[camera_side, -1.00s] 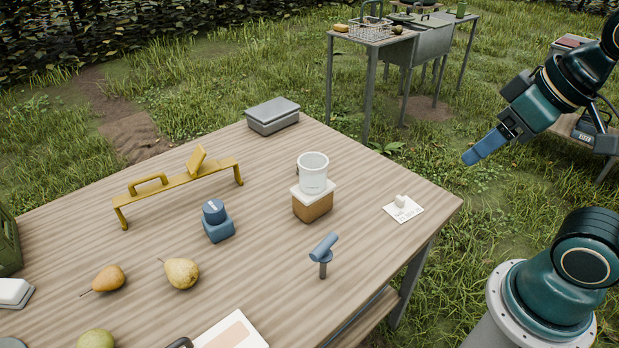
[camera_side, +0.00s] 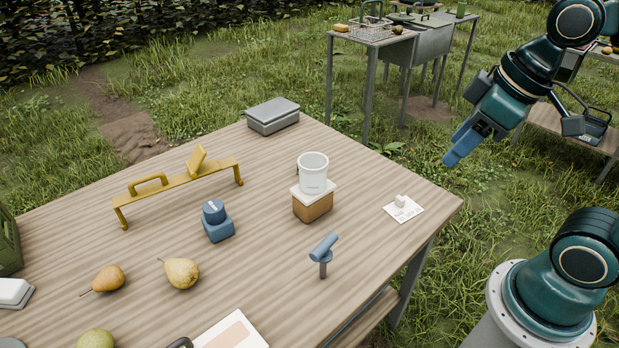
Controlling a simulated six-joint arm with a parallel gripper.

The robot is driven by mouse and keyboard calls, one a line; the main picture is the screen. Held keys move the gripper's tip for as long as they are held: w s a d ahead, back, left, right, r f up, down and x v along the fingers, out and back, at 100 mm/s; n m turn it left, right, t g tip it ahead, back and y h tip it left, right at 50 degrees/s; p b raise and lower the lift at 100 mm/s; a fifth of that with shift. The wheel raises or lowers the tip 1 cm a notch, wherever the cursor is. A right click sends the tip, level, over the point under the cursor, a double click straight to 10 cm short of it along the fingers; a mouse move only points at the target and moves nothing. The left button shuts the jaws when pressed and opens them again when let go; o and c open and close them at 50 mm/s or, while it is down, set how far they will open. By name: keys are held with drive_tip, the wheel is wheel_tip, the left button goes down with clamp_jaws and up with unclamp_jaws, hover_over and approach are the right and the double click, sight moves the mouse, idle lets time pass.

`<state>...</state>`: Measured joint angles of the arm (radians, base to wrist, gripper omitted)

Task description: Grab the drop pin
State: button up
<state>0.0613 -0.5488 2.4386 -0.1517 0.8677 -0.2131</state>
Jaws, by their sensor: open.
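The likely drop pin (camera_side: 324,248), a blue T-shaped handle on a short dark shaft, stands upright near the right front edge of the wooden table. How its lower end meets the table is too small to tell. My gripper (camera_side: 453,158) has blue fingers and is empty. It hangs in the air beyond the table's right corner, above and to the right of the pin and well apart from it. The fingers point down and to the left, and they overlap in this view.
A white cup (camera_side: 313,173) stands on a brown block (camera_side: 312,206) behind the pin. A card with a small white piece (camera_side: 403,208) lies near the right corner. A blue knob block (camera_side: 217,222), a yellow frame (camera_side: 178,182) and pears (camera_side: 182,273) are further left.

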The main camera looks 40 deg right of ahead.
drive_tip(key=w+a+f+n+g+y, duration=0.1)
drive_tip(key=w+f+n+g+y, duration=0.1)
drive_tip(key=w+f+n+y, duration=0.4)
drive_tip(key=w+a+f+n+g+y, duration=0.1)
drive_tip(key=w+f+n+g+y, duration=0.2)
drive_tip(key=f+n, duration=0.9)
drive_tip(key=shift+w+a+f+g+y, duration=0.25)
drive_tip(key=shift+w+f+y, duration=0.95)
drive_tip(key=shift+w+y, duration=1.2)
drive_tip(key=shift+w+a+h, duration=0.1)
drive_tip(key=shift+w+h, duration=0.4)
approach(321, 251)
drive_tip(key=shift+w+a+f, duration=0.15)
drive_tip(key=shift+a+f, duration=0.75)
drive_tip(key=shift+w+a+f, duration=0.2)
drive_tip(key=shift+a+f, duration=0.7)
drive_tip(key=shift+x, duration=2.6)
drive_tip(key=shift+s+r, duration=0.1)
drive_tip(key=shift+s, duration=0.05)
